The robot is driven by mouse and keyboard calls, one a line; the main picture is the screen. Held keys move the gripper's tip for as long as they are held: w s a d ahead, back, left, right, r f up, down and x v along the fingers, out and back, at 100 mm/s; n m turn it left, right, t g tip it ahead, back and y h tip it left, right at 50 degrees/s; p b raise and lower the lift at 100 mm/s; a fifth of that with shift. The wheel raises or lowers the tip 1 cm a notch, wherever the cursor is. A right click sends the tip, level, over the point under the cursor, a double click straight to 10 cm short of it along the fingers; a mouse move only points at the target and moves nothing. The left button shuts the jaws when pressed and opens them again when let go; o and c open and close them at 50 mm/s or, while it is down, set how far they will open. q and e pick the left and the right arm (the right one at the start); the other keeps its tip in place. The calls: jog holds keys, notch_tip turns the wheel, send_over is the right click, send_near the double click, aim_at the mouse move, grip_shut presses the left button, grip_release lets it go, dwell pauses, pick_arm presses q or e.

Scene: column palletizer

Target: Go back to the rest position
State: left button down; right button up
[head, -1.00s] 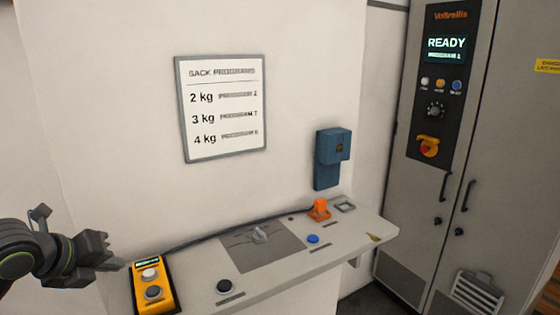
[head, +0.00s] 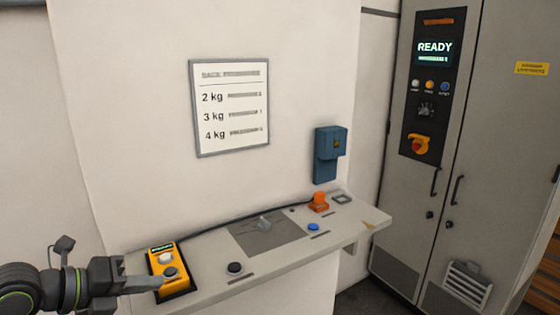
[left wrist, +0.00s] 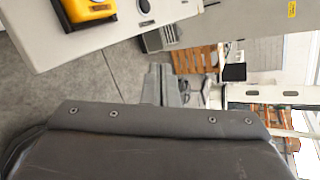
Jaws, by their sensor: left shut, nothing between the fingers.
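My left gripper (head: 150,283) comes in from the lower left of the head view. It is shut with nothing between its fingers. Its tips overlap the lower edge of the yellow pendant box (head: 165,261) in the picture; I cannot tell whether they touch it. The left wrist view shows the shut fingers (left wrist: 160,84) above the floor, with part of the yellow box (left wrist: 92,8) at the top left. My right gripper is in neither view.
A grey console shelf (head: 210,284) runs along the wall with a dark knob (head: 235,268), a blue button (head: 313,227) and an orange switch (head: 319,201). A control cabinet (head: 490,150) stands at the right, its screen (head: 434,50) reading READY. The left wrist view shows open floor (left wrist: 70,85).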

pick_arm(q)
jog(key=s+d+r+n+t+h, duration=0.25)
jog(key=s+d+r+h, duration=0.2)
jog(key=h, duration=0.25)
jog(key=a+r+n+t+y, duration=0.2)
jog(key=a+n+t+y, duration=0.25)
jog(key=n+t, duration=0.45)
jog(key=s+a+f+n+g+y, duration=0.2)
jog(key=a+f+n+y, duration=0.5)
jog(key=f+n+y, duration=0.25)
jog(key=s+a+f+n+g+y, duration=0.2)
jog(key=a+f+n+g+y, duration=0.1)
jog(key=a+f+n+y, duration=0.65)
jog(key=s+d+f+n+g+h, duration=0.1)
jog(key=s+d+f+g+h, duration=0.2)
jog(key=s+d+f+g, duration=0.4)
jog(key=s+d+f+n+g+h, duration=0.25)
jog(key=s+f+g, duration=0.25)
jog(key=s+f, duration=0.55)
notch_tip(320, 180, down, 24)
jog(key=a, duration=0.1)
jog(key=s+d+f+g, duration=0.1)
jog(key=s+f+g, duration=0.1)
jog(key=s+f, duration=1.3)
jog(key=shift+s+m+h, duration=0.3)
jog(key=shift+m, duration=0.1)
jog(key=shift+d, duration=0.1)
